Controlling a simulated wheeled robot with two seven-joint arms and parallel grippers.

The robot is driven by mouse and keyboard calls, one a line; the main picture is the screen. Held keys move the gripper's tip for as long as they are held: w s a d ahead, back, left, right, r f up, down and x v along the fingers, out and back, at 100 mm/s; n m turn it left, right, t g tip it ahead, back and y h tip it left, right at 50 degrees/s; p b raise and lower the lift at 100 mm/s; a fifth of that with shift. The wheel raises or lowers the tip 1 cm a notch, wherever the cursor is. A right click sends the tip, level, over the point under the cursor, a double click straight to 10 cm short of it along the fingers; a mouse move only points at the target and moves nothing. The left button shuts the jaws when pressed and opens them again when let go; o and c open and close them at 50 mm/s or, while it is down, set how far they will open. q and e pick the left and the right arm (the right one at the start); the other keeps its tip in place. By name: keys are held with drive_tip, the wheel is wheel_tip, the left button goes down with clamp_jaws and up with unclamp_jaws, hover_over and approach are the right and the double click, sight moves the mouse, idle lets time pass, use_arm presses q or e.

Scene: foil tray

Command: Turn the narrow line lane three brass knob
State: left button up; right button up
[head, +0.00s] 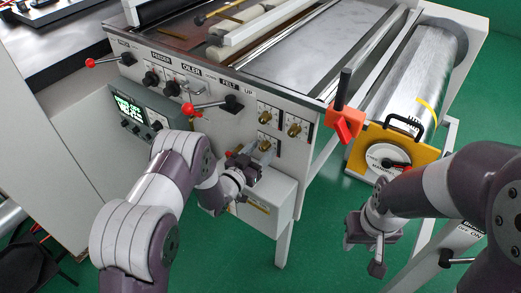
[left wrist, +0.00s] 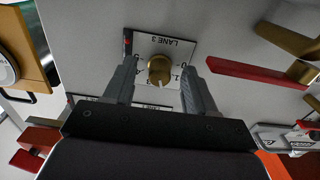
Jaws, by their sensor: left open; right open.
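The brass lane three knob (left wrist: 160,69) sits on a white plate (left wrist: 178,45) marked LANE 3, upside down in the left wrist view. Its pale pointer line faces the picture bottom. My left gripper (left wrist: 158,80) is open, with one finger on each side of the knob and a visible gap to each. In the head view, my left gripper (head: 250,160) is at the panel's lower right, by a brass knob (head: 265,145) partly covered by its fingers. My right gripper (head: 374,242) is open and empty, off to the right, away from the panel.
Other brass knobs (head: 294,129) sit close above and beside it. Red-tipped levers (head: 205,105) stick out at the left of the panel. A red clamp (head: 344,123) and a yellow box (head: 362,150) stand to the right.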

use_arm(q)
drive_tip(key=shift+w+d, duration=0.15)
drive_tip(key=shift+w, duration=0.1)
clamp_jaws()
drive_tip(key=shift+m, duration=0.3)
drive_tip(key=shift+f+m+b, duration=0.15)
drive_tip(key=shift+m+b, duration=0.95)
drive_tip(key=shift+m, duration=0.1)
drive_tip(key=shift+m+b, duration=1.35)
drive_tip(key=shift+m, duration=0.95)
unclamp_jaws()
